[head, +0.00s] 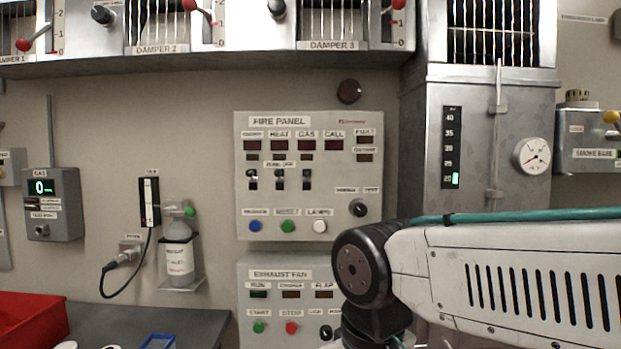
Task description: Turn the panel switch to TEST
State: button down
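The fire panel (308,232) is a pale grey box on the wall in the middle of the head view. Its panel switch (358,208) is a round black knob at the right side, under two small labels; the right one seems to read TEST. The small print and the knob's pointer direction are hard to make out. My gripper is not in view.
An exhaust fan panel (281,275) hangs below, partly covered by my arm. A grey duct (435,215) with a gauge stands at the right. A gas box (66,190) and a bottle (179,258) are at the left. A red bin (40,312) rests on the bench (205,322).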

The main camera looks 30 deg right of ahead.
aim_at(360, 210)
jog(key=u, duration=0.65)
jog(key=i, duration=0.55)
jog(key=z, duration=2.3)
